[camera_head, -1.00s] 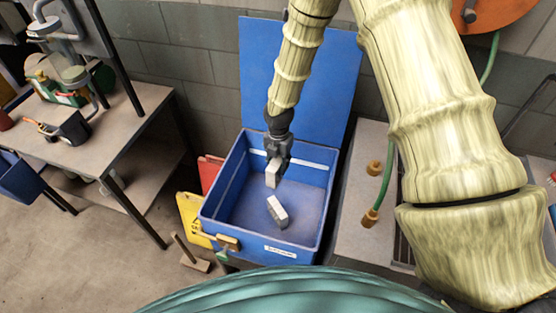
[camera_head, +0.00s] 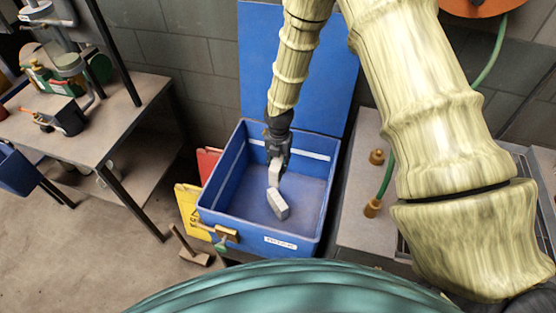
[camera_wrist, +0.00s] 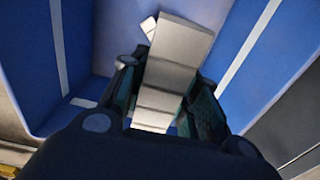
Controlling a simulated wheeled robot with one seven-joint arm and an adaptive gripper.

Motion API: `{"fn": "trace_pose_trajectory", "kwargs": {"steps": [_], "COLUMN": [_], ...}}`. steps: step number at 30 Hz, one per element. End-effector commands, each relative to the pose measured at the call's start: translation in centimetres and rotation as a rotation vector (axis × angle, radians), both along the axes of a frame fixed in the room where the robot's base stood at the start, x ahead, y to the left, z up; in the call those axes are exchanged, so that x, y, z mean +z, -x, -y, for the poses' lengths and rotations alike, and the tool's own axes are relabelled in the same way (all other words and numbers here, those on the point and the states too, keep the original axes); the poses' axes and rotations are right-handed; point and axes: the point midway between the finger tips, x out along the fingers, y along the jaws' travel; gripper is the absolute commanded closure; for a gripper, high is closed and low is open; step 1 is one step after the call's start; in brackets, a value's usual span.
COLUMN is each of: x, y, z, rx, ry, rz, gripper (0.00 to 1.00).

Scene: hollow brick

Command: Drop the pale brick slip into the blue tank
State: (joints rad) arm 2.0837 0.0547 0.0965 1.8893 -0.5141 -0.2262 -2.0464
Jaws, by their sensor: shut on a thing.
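The blue tank (camera_head: 215,222) stands open, its blue lid (camera_head: 290,60) raised against the wall. My gripper (camera_head: 277,156) points down inside the tank's outline and is shut on a pale brick slip (camera_head: 274,173). The wrist view shows the held slip (camera_wrist: 180,42) between the fingers (camera_wrist: 165,92), sticking out beyond them. A second pale brick (camera_head: 278,205) lies on the tank floor just below the held slip. Part of it also shows in the wrist view (camera_wrist: 148,27). I cannot tell whether the two touch.
A bench (camera_head: 85,135) with tools stands at left. A yellow sign (camera_head: 190,212) and a red panel (camera_head: 208,162) lean by the tank's left side. A grey worktop (camera_head: 357,215) with a green hose (camera_head: 388,175) and brass fittings is at right.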

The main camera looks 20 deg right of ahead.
Motion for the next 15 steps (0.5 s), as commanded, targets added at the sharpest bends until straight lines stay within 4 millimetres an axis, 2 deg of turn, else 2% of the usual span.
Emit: {"fn": "trace_pose_trajectory", "kwargs": {"steps": [3,11,12,15], "x": [-0.62,-0.61,-0.62,-0.62], "y": [-0.04,-0.03,-0.03,-0.02], "z": [-0.01,-0.01,-0.01,0.0], "rx": [0.001,0.0,0.0,0.0], "ry": [0.001,0.001,0.001,0.001], "rz": [0.001,0.001,0.001,0.001], "gripper": [1.0,1.0,0.64,0.45]}}
